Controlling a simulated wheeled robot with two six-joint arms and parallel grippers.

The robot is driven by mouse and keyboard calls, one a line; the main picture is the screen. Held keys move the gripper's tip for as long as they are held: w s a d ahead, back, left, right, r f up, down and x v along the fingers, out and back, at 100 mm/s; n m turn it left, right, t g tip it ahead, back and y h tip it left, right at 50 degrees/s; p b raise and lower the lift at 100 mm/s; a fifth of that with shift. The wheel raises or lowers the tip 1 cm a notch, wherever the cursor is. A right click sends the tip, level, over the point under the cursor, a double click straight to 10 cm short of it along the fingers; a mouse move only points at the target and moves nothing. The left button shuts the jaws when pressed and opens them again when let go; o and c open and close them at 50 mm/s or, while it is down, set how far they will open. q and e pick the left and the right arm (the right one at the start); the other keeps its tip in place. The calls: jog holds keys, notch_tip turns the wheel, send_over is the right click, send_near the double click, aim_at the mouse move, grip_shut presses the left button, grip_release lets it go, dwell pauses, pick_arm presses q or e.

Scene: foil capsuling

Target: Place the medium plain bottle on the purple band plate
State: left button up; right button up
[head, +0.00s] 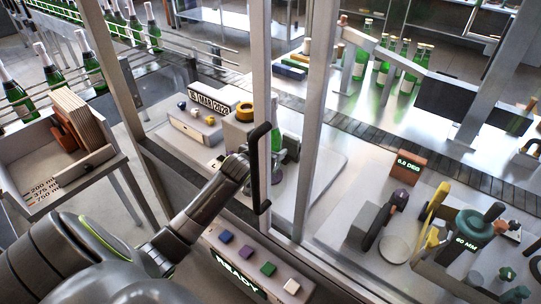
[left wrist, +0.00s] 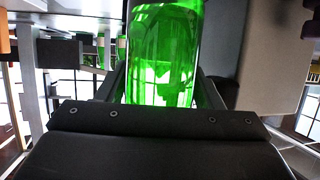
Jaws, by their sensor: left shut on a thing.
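My left gripper (head: 272,160) reaches in from the left, partly hidden behind a black handle and a frame post. It is shut on a green glass bottle (head: 277,137), which shows as a narrow strip beside the post. In the left wrist view the green bottle (left wrist: 165,55) stands between the fingers, with no label visible on the part shown. Its neck and base are out of that view. I cannot make out a purple band plate for certain. My right gripper is not in view.
Metal posts (head: 311,120) and a black handle (head: 258,168) stand close to my left arm. A panel reading READY (head: 238,274) with coloured blocks is in front. A date unit (head: 212,103) is behind. Green bottles (head: 91,68) line the back left. A wooden-block tray (head: 98,157) is left.

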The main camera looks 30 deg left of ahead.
pick_arm(q)
jog(key=shift+f, duration=1.15)
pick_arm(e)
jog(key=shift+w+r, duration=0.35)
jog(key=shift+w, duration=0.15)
pick_arm(q)
jog(key=shift+f, duration=0.1)
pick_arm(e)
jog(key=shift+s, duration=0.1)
pick_arm(q)
jog(key=o, duration=1.4)
jog(key=shift+f, duration=0.15)
jog(key=shift+c, duration=0.2)
jog(key=shift+s, duration=0.1)
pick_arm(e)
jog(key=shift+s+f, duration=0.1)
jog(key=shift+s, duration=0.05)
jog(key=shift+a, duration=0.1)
pick_arm(q)
jog(key=shift+s, duration=0.1)
jog(key=b+v, duration=0.1)
jog(key=v, duration=1.1)
jog(key=shift+b, duration=0.4)
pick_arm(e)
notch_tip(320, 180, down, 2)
